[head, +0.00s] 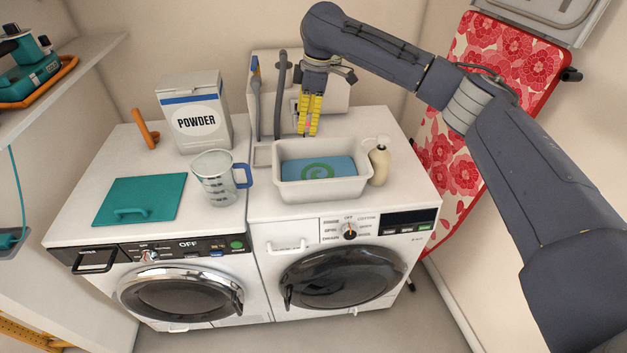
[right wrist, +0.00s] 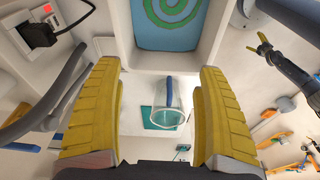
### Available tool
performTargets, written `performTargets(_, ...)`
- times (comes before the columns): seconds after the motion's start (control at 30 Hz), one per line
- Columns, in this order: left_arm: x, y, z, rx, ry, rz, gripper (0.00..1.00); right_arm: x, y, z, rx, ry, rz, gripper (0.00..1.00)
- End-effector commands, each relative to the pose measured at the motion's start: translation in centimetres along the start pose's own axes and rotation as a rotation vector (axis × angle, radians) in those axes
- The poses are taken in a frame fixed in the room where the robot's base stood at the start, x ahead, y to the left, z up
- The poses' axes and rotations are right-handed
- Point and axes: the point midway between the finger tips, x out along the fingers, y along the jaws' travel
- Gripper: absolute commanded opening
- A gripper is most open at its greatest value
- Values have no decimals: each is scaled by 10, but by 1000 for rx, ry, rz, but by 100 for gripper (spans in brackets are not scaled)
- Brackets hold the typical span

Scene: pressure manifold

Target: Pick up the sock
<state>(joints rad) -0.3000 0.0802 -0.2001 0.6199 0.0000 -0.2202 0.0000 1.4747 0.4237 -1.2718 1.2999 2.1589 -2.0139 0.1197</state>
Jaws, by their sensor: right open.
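I cannot make out a sock in either view. My right gripper (head: 310,115) has yellow fingers pointing down behind the white basin (head: 318,190). In the right wrist view its fingers (right wrist: 160,115) are wide apart with nothing between them. The basin holds a blue surface (head: 298,164) with a green spiral, also seen at the top of the right wrist view (right wrist: 165,20). A dark arm with small yellow fingers (right wrist: 264,46), seemingly my left gripper, shows far off in the right wrist view; its opening is too small to judge.
A clear jug (head: 215,178) stands left of the basin, a cream bottle (head: 379,163) right of it. A powder box (head: 196,115) and an orange object (head: 145,130) stand behind the teal panel (head: 138,199). Grey hoses (head: 280,90) hang left of my right gripper.

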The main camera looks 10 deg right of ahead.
Motion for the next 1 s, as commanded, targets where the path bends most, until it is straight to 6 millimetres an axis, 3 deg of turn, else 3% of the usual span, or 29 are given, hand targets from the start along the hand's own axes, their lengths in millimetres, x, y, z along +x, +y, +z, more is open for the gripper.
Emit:
performTargets(0.1, 0, 0, 0, 0, 0, 0, 86, 24, 2, 31, -21, -110, -14, 74)
performTargets(0.23, 0, 0, 0, 0, 0, 0, 86, 38, 3, 47, -33, -164, -20, 74)
performTargets(0.8, 0, 0, -1, 0, 1, 0, 86, 132, 1, 65, -34, -170, -23, 74)
performTargets(1.0, 0, 0, -1, 0, 1, 0, 86, 151, 1, 68, -35, -170, -21, 74)
